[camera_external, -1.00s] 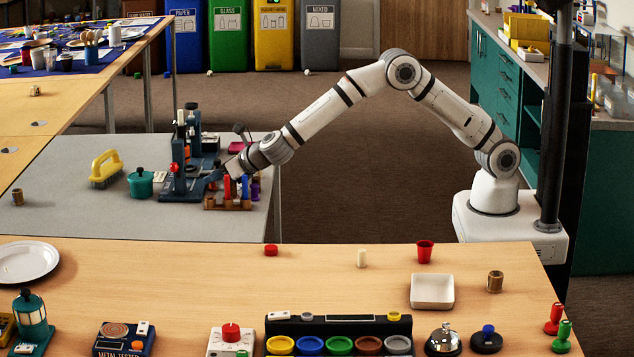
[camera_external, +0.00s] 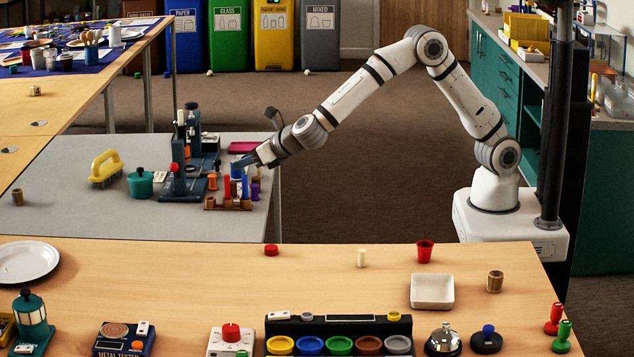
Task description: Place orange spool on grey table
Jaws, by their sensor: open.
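A small orange spool (camera_external: 212,182) stands upright, apparently on the grey table (camera_external: 100,225), between the dark blue press-like device and the wooden rack. My gripper (camera_external: 238,167) is open and empty, above and to the right of the spool, over the rack. The gripper and spool are apart. The fingertips are small and partly merge with the coloured pieces behind and below them.
The wooden rack (camera_external: 228,204) holds several coloured pieces just under my gripper. The blue device (camera_external: 184,185) stands close to the left. A teal pot (camera_external: 141,183) and a yellow-handled brush (camera_external: 106,170) stand farther left.

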